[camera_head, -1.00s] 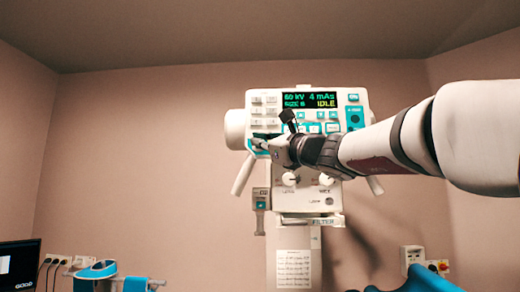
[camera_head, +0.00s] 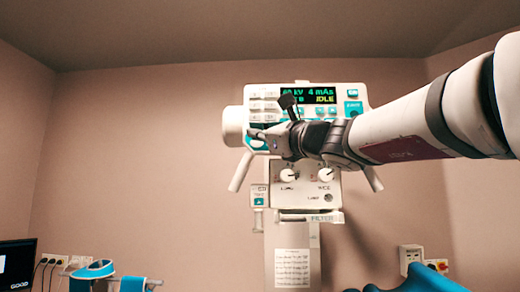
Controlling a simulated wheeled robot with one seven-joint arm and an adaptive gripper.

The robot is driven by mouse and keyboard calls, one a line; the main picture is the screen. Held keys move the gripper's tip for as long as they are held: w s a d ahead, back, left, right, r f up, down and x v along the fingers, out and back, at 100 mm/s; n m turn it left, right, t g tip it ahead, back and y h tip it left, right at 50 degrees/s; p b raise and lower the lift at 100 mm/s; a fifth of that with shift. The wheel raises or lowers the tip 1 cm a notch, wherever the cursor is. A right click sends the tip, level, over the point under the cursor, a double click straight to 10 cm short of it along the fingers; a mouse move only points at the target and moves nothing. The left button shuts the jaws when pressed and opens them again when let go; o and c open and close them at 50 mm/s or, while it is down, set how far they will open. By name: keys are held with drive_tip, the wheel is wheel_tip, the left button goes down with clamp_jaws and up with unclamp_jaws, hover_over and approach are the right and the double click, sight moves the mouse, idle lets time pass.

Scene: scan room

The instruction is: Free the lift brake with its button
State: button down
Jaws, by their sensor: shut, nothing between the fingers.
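The white x-ray tube head (camera_head: 240,126) hangs on its column in the middle of the view. Its display (camera_head: 311,95) reads "4 mAs" and "IDLE", partly covered by my wrist parts. Pale buttons (camera_head: 264,105) sit in a block left of the display, and teal buttons show below and right of it. My gripper (camera_head: 258,134) is shut and empty, pointing left at the lower left of the panel. I cannot tell whether its tips touch a button there. My arm hides much of the panel's lower middle. Which button is the lift brake's cannot be read.
Two white knobs (camera_head: 288,174) are on the plate below the panel. Slanted handles (camera_head: 241,171) stick out either side. A small box with a teal button (camera_head: 259,199) hangs lower left. A filter slot (camera_head: 310,217) and a paper label (camera_head: 292,268) are below. A monitor (camera_head: 17,265) stands lower left.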

drive_tip(key=shift+s, duration=1.05)
drive_tip(key=s+d+f+n+g+h, duration=0.3)
drive_tip(key=s+f+n, duration=0.4)
drive_tip(key=f, duration=0.5)
drive_tip(key=s+d+f+n+g+h, duration=0.2)
drive_tip(key=s+f+n+g, duration=0.2)
drive_tip(key=s+f+n, duration=0.55)
drive_tip(key=s+d+f+n+g+h, duration=0.2)
drive_tip(key=s+d+f+h, duration=0.2)
drive_tip(key=f, duration=0.8)
drive_tip(key=s+d+f+n+g+h, duration=0.1)
drive_tip(key=s+d+f+n+h, duration=0.2)
drive_tip(key=s+d+f, duration=0.6)
drive_tip(key=d+f+h, duration=0.2)
drive_tip(key=d+f, duration=0.1)
drive_tip(key=shift+s+d+f+n+g, duration=0.2)
drive_tip(key=shift+d+f+n+g, duration=0.1)
drive_tip(key=shift+n+g, duration=0.1)
